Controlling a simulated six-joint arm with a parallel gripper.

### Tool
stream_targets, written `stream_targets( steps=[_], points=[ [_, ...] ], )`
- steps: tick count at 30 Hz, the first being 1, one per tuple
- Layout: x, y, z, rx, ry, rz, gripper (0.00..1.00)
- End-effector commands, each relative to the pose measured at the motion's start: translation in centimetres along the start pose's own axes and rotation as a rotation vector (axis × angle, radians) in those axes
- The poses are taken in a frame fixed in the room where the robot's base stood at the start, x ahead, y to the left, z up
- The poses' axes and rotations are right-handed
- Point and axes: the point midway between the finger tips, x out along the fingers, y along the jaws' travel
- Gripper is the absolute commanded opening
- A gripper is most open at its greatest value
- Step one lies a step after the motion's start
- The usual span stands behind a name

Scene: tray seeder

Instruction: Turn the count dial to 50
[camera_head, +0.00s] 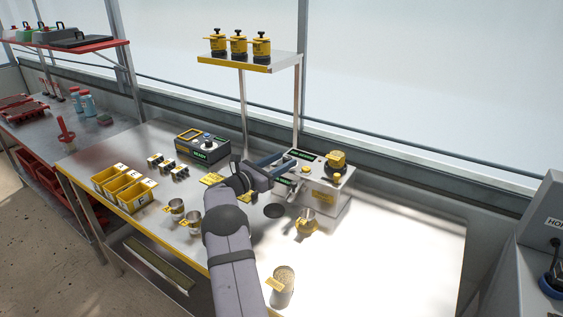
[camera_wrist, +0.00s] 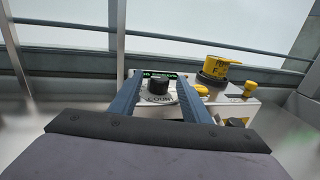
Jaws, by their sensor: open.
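The count dial (camera_wrist: 158,87) is a black knob on a pale round plate with "COUNT" lettering, on the front of the metal seeder (camera_head: 322,190). In the wrist view it stands between my gripper's (camera_wrist: 161,90) two blue fingers, which are spread apart on either side of it. I cannot tell whether they touch it. The dial's pointer and number cannot be read. In the head view my gripper (camera_head: 272,166) reaches the left side of the seeder, and my arm hides part of its front. A green-lettered display (camera_wrist: 160,74) shows just above the dial.
A yellow-and-black canister (camera_head: 336,163) sits on top of the seeder, with a yellow button (camera_head: 305,170) beside it. A metal cup (camera_head: 306,222) stands in front. A grey control box (camera_head: 203,146), yellow bins (camera_head: 123,185) and cups are to the left. The table's right side is clear.

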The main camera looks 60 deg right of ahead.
Motion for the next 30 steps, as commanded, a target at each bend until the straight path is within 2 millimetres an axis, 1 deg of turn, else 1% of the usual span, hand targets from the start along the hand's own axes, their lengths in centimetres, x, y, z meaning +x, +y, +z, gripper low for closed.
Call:
stream_targets(
  steps=[1,2,3,5,6,7,14,30],
  points=[
    [-0.01,-0.01,-0.01,0.000,0.000,0.000,0.43],
    [-0.01,-0.01,-0.01,0.000,0.000,0.000,0.38],
    [-0.01,-0.01,-0.01,0.000,0.000,0.000,0.29],
    [-0.02,-0.01,-0.01,0.000,0.000,0.000,0.14],
    [-0.02,-0.02,0.00,0.000,0.000,-0.001,0.05],
    [-0.02,-0.02,0.00,0.000,0.000,-0.001,0.02],
    [0.03,0.07,-0.12,0.002,-0.003,-0.012,0.02],
    [0.13,0.49,0.24,0.004,-0.008,-0.128,0.02]
  ],
)
